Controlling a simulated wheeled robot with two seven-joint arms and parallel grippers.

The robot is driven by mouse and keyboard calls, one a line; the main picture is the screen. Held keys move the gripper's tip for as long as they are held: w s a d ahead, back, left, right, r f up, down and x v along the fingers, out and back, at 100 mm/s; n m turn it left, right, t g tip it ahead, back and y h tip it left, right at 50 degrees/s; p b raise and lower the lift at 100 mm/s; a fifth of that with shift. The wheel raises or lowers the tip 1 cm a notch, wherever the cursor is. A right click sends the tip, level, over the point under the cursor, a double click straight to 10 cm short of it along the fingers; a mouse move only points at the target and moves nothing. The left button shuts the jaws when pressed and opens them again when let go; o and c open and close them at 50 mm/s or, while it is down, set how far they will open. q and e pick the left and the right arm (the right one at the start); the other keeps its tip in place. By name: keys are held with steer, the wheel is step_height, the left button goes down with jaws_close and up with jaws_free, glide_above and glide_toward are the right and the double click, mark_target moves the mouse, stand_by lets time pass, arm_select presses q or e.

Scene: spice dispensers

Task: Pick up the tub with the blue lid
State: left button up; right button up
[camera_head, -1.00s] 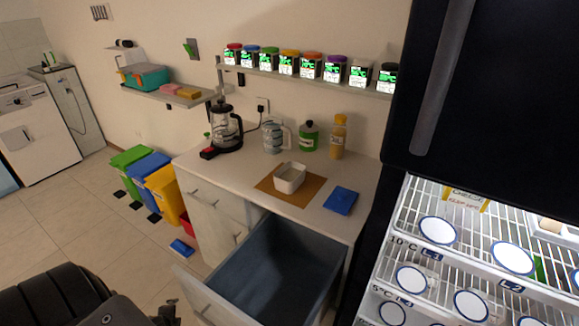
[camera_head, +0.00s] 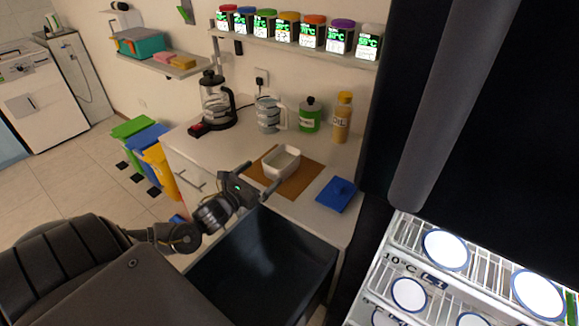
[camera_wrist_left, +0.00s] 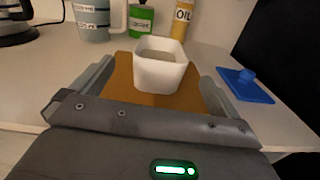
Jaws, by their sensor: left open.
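A white open tub (camera_head: 281,163) stands upright on a brown board on the counter. A flat blue lid with a knob (camera_head: 337,195) lies apart from it, to its right. My left gripper (camera_head: 265,172) is open and empty, in front of the tub, with its fingers pointing towards it. In the left wrist view the tub (camera_wrist_left: 160,72) appears centred between the two fingers, and the blue lid (camera_wrist_left: 245,85) lies beyond the right finger. A jar with a blue lid (camera_head: 242,22) also stands in the row on the wall shelf. My right gripper is not in view.
A dark open drawer (camera_head: 270,262) juts out below the counter. Behind the tub stand a jug (camera_head: 268,115), a green bottle (camera_head: 310,115) and an oil bottle (camera_head: 342,118). A coffee maker (camera_head: 214,102) stands left. An open fridge (camera_head: 430,240) is close on the right.

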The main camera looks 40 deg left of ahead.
mark_target(268, 166)
arm_select(q)
steer(key=shift+w+r+p, duration=0.3)
steer(key=shift+w+r, duration=0.1)
steer(key=shift+w, duration=0.2)
steer(key=shift+w+a+f, duration=0.1)
steer(key=shift+w+a, duration=0.1)
steer(key=shift+w, duration=1)
steer(key=shift+w+f, duration=0.15)
steer(key=shift+w, duration=0.45)
steer(key=shift+w+p, duration=0.2)
steer(key=shift+p, duration=0.2)
steer(key=w, duration=0.2)
steer(key=w+p, duration=0.1)
steer(key=shift+w+d, duration=0.2)
steer(key=shift+w, duration=0.2)
steer(key=shift+w+f, duration=0.1)
steer(key=shift+w, duration=0.4)
steer(key=c, duration=1.1)
steer(key=shift+c, duration=0.5)
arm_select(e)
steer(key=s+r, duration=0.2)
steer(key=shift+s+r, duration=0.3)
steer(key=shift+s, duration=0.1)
